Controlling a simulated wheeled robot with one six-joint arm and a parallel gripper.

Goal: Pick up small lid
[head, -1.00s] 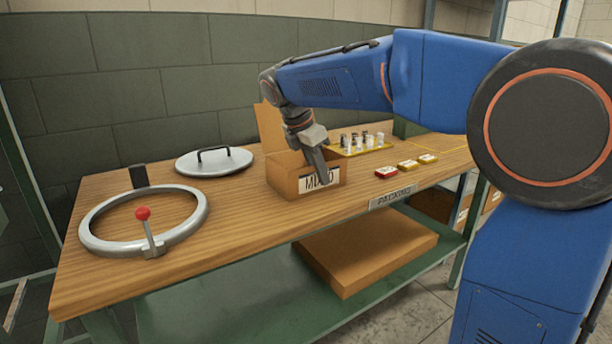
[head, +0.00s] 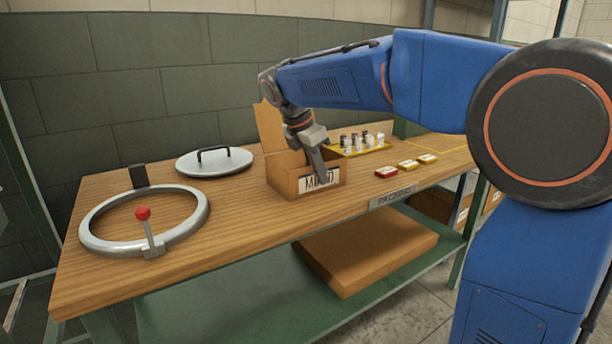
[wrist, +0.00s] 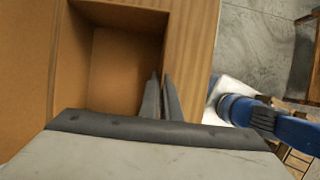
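A round grey metal lid (head: 213,162) with a black arched handle lies flat on the wooden table, left of a cardboard box, in the head view. It is the only lid I can make out; the wrist view does not show it. My gripper (head: 322,178) points down at the front wall of the open cardboard box (head: 283,181), well right of the lid. In the wrist view my gripper (wrist: 162,78) has its two fingers close together, one on each side of the box wall (wrist: 167,45). They look shut on that wall. The box looks empty where I see inside.
A metal ring (head: 90,240) with a red-knobbed lever (head: 143,213) lies at the table's left. Several small cylinders (head: 362,141) stand on a yellow-edged tray behind the box. Small red and yellow boxes (head: 386,172) lie to its right. A flat carton (head: 365,250) sits on the lower shelf.

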